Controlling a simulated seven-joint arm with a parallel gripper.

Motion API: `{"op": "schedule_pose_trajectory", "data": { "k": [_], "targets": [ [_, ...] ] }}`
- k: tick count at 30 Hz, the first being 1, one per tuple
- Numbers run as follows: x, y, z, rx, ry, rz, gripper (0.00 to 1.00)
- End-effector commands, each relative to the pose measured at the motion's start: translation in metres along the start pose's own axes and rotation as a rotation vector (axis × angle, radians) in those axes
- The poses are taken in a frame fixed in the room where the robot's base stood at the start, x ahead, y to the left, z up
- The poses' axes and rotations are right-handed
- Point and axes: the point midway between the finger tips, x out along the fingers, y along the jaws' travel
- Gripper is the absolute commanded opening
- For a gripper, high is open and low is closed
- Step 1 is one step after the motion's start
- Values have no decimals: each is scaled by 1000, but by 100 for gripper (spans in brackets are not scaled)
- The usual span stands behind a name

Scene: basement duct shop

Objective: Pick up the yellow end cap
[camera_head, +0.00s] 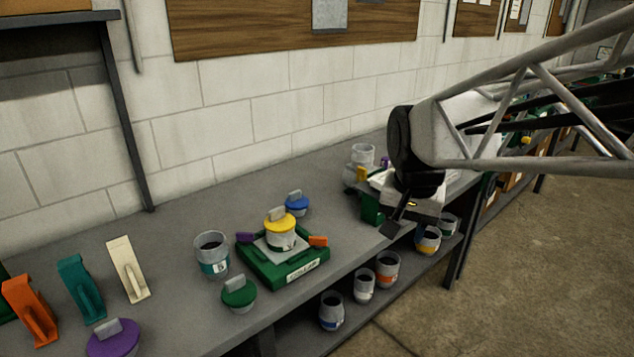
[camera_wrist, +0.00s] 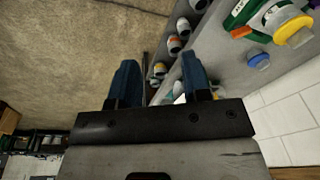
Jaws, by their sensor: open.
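The yellow end cap (camera_head: 280,222) has a grey tab on top and sits on a grey cylindrical piece (camera_head: 282,241) in the green fixture (camera_head: 287,276) on the bench. The yellow end cap also shows at the upper right of the wrist view (camera_wrist: 293,30). My gripper (camera_head: 397,222) is to the right of the fixture in the head view, above the bench's front edge and apart from the cap. In the wrist view its two blue fingers (camera_wrist: 161,80) are spread wide with nothing held between them.
A blue cap (camera_head: 297,205) stands behind the fixture, a green cap (camera_head: 239,294) and a grey cup (camera_head: 211,254) to its left. Purple (camera_head: 115,341), cream (camera_head: 127,268), teal (camera_head: 82,288) and orange (camera_head: 30,310) pieces lie further left. Several cups fill the lower shelf (camera_head: 375,309).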

Motion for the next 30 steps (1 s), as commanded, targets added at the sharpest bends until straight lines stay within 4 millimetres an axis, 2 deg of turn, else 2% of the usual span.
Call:
{"op": "schedule_pose_trajectory", "data": {
  "k": [1,6,15,24,30],
  "targets": [
    [2,-13,-10,14,-8,1,44],
    [8,-52,-39,82,-29,6,44],
    [25,-127,-84,200,-62,22,44],
    [53,-210,-117,317,-90,45,44],
    [78,-266,-131,395,-107,66,44]
  ]
}}
